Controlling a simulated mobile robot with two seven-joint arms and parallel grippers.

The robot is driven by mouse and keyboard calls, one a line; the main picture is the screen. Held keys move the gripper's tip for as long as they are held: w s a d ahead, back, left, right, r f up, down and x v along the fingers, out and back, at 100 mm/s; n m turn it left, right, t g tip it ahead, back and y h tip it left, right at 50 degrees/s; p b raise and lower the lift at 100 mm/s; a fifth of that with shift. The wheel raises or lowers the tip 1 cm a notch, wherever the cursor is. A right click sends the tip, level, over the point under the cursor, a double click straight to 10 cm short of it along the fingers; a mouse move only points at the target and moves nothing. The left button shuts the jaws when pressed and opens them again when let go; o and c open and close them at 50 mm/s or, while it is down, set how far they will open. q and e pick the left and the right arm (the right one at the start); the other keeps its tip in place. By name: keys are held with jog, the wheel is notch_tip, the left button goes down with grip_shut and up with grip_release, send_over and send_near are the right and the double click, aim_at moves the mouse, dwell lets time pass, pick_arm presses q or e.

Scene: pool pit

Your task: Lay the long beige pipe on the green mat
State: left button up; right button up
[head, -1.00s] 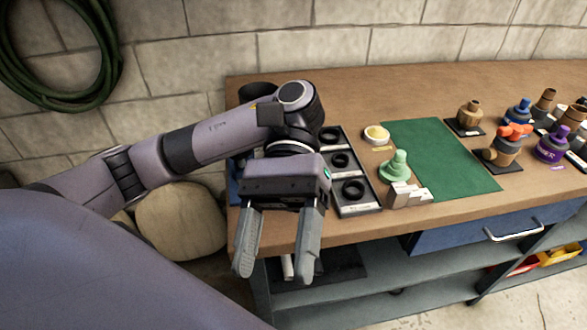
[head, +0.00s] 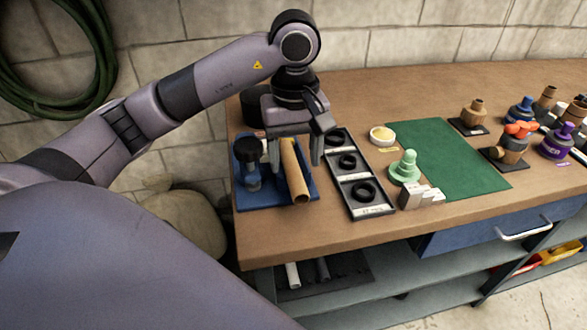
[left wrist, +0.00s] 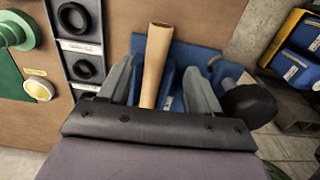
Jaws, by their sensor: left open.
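The long beige pipe (head: 295,174) lies on a blue stand (head: 243,199) at the left end of the bench. My left gripper (head: 299,158) is open above the stand, pointing down, with the pipe between its fingers. In the left wrist view the pipe (left wrist: 156,62) runs between the two open fingers (left wrist: 158,85), with a gap on each side. The green mat (head: 455,165) lies bare on the bench, to the right of the gripper. My right gripper is not in view.
A black tray (head: 374,210) with black rings stands between the blue stand and the mat. A pale green fitting (head: 405,168), white blocks (head: 417,196) and a yellow-filled dish (head: 382,135) stand left of the mat. Several valves and bottles stand right of it. A black-knobbed part (head: 250,165) is beside the pipe.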

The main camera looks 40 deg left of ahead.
aim_at(298, 181)
pick_arm(q)
jog(key=shift+d+f+p, duration=0.15)
jog(key=shift+f+p, duration=0.05)
jog(key=shift+f, duration=1.3)
jog(key=shift+d+f+p, duration=0.15)
jog(key=shift+f, duration=1.35)
grip_shut()
